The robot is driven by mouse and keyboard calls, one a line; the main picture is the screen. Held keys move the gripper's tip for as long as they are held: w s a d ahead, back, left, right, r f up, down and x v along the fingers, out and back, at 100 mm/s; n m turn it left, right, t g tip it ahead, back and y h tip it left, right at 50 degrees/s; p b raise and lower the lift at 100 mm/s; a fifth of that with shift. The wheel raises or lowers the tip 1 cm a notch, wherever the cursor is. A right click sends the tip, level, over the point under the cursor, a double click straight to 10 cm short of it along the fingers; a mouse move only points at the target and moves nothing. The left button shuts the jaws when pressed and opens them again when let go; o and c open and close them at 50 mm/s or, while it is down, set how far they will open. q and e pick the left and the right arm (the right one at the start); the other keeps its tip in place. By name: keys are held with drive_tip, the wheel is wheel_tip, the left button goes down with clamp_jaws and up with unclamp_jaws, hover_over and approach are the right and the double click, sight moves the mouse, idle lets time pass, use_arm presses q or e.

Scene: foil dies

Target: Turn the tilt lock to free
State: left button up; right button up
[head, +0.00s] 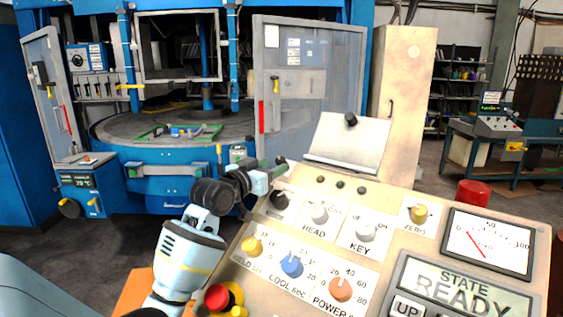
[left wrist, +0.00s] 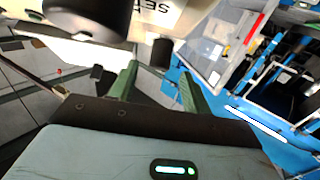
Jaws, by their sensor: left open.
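No label reading tilt lock is legible, so I cannot tell for sure which control it is. My left gripper (head: 277,168) is open at the upper left edge of the control console (head: 236,268). In the left wrist view, its two green fingers (left wrist: 159,70) point toward a small black cylinder (left wrist: 162,52), which appears between and beyond the tips. I cannot tell whether they touch. A larger black knob (left wrist: 88,14) beside a label starting "SET" is at the upper left there. In the head view a black knob (head: 279,199) sits below the gripper, its label partly hidden. My right gripper is out of view.
The console carries HEAD (head: 319,213) and KEY (head: 366,232) knobs, a red stop button (head: 216,296) and a gauge (head: 487,246). A tilted plate (head: 340,146) with a black knob (head: 351,120) stands behind. A blue machine with a round table (head: 130,128) is at left.

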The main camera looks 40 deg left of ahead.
sight(277, 163)
use_arm(q)
drive_tip(key=shift+w+a, duration=0.15)
drive_tip(key=shift+w, duration=1.2)
drive_tip(key=shift+w+a, duration=0.1)
drive_tip(key=shift+w, duration=1.2)
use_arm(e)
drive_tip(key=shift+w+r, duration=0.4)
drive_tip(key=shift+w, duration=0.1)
use_arm(q)
drive_tip(key=shift+c, duration=0.5)
